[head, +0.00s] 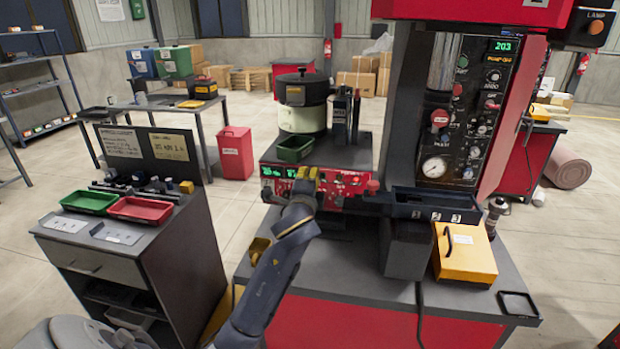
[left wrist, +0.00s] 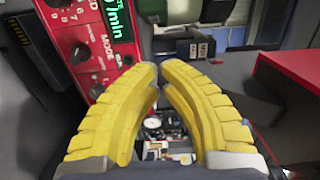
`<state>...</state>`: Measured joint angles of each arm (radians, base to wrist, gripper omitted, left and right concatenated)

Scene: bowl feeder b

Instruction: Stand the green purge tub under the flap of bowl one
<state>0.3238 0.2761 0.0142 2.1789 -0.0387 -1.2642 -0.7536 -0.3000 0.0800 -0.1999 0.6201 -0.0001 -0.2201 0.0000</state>
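A dark green tub (head: 295,149) stands upright on the black top of the red control unit, in front of a round bowl (head: 303,117) with a black upper part. I cannot make out the flap. A shallow green tray (head: 89,202) lies on the left cabinet beside a red tray (head: 140,209). My left gripper (head: 306,174) is at the red panel, below the tub. In the left wrist view its yellow fingers (left wrist: 160,68) have their tips almost together, with nothing between them. The panel's MODE dial (left wrist: 80,50) is left of them. My right gripper is not in view.
The red control panel (head: 335,189) has displays and knobs. Dark cylinders (head: 344,112) stand right of the bowl. A tall gauge panel (head: 468,110), a dark numbered tray (head: 437,205) and a yellow box (head: 464,254) are to the right. The bench front right holds a small black tray (head: 518,305).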

